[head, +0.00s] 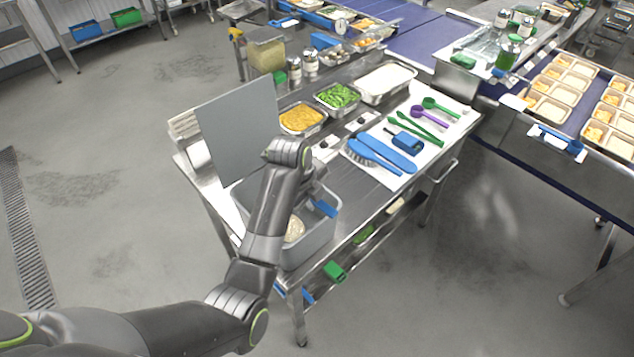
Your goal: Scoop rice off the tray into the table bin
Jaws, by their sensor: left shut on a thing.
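My left gripper (317,197) is over the grey table bin (318,240) at the table's near left corner. It is shut on a blue tool (325,208), of which only a small part shows; my wrist hides most of the fingers. A pale, rice-like heap (294,230) shows low in the bin beside my forearm. A metal tray of white rice (386,80) stands at the back right of the table, away from the gripper. My right gripper is out of the picture.
A grey upright panel (238,132) stands behind the bin. Trays of orange food (301,117) and green vegetables (338,96) stand left of the rice. Blue brushes (387,152), green spoons (440,107) and a purple spoon (428,118) lie on a white board.

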